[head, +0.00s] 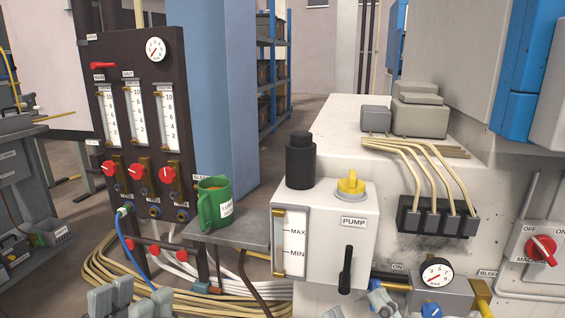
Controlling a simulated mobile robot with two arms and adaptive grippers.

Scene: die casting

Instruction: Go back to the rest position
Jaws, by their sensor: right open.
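My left gripper (130,302) shows at the bottom edge, left of centre, as grey finger parts in front of the cables. The frame cuts it off, and I cannot tell how far its fingers are apart. My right gripper (360,309) is at the bottom edge, right of centre, below the pump unit. Only its grey finger tips show; they are apart, and I see nothing between them. Most of both arms is out of view.
A green mug (215,201) stands on a small grey shelf (235,233) beside the pump box (334,262). A dark flowmeter panel (100,62) stands at the left. A pressure gauge (437,273) and brass fittings are close to my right gripper. Thick cables (105,262) run behind my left gripper.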

